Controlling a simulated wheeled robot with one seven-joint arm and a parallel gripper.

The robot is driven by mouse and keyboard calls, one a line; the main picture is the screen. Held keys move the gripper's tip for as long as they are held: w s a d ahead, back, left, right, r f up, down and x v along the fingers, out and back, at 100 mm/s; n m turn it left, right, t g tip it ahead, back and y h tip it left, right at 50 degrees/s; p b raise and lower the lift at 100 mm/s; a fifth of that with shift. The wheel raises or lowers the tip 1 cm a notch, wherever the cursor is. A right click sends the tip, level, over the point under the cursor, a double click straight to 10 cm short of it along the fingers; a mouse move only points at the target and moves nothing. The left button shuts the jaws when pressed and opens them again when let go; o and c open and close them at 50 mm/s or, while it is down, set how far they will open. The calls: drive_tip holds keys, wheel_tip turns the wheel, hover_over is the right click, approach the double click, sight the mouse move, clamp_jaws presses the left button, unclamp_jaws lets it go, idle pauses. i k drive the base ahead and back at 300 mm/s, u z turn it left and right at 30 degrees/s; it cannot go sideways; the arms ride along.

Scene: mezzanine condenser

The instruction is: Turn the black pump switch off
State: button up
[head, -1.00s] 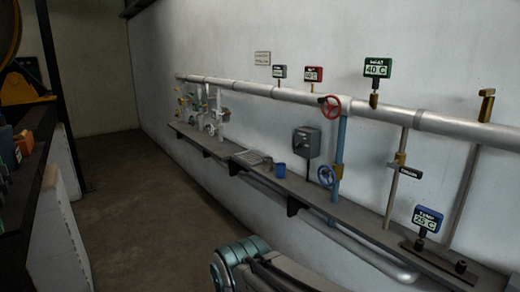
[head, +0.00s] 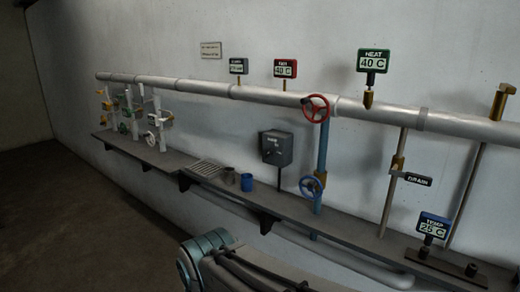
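A dark grey switch box (head: 277,148) is fixed to the wall above the shelf, near the middle of the head view. A small dark switch or knob shows on its front, with lettering above it too small to read. I cannot tell which position the switch is in. A thin conduit runs from the box down to the shelf. My arm's teal and grey links show at the bottom centre, well in front of the shelf. My gripper is out of view.
A blue pipe with a red handwheel (head: 316,108) and a blue handwheel (head: 310,187) stands right of the box. Floor (head: 70,205) is clear at left.

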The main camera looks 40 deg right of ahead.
sight(271, 153)
drive_tip(key=z, duration=0.85)
drive_tip(key=i, duration=0.95)
drive_tip(key=z, duration=0.95)
